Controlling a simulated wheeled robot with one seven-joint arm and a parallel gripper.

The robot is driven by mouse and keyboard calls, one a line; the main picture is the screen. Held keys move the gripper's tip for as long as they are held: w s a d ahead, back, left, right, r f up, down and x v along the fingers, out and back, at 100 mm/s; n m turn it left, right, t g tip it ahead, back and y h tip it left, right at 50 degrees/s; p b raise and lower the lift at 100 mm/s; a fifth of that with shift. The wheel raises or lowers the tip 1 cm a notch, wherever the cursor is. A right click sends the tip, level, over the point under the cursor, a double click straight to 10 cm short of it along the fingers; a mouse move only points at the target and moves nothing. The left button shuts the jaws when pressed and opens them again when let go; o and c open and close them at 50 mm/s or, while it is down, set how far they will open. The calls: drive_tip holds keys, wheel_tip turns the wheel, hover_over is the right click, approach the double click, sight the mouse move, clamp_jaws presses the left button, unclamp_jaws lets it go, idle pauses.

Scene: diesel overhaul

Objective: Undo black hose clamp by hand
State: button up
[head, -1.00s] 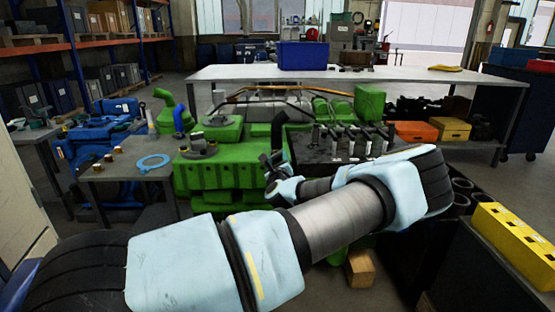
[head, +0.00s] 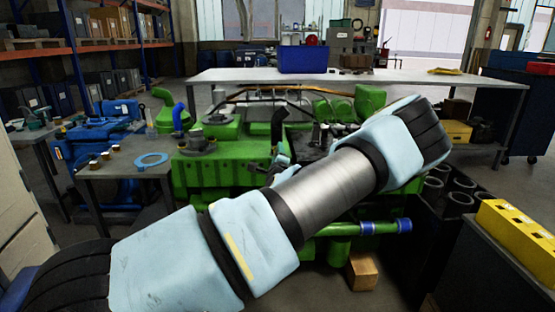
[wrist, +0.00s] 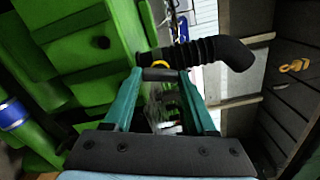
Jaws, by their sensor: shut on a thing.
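In the wrist view my gripper (wrist: 160,76) has its two teal fingers closed on a short dark piece at the lower end of the black hose; this appears to be the black hose clamp (wrist: 159,75). A small yellow ring (wrist: 160,64) shows just beyond it. The ribbed black hose (wrist: 205,53) runs right from there and bends down at its end. In the head view the black hose (head: 279,124) stands upright at the green engine (head: 222,175). My gripper (head: 272,168) is low beside the hose's base, partly hidden by my arm.
A small table (head: 110,165) with a blue ring (head: 151,160) stands left. A long white-topped bench (head: 400,78) with a blue bin (head: 303,59) is behind. A blue-ended green pipe (head: 375,227) and yellow box (head: 515,235) are at right. My arm covers part of the engine.

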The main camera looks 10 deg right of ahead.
drive_tip(key=shift+m+b, duration=10.6)
drive_tip(key=shift+b, duration=12.55)
drive_tip(key=o, duration=1.4)
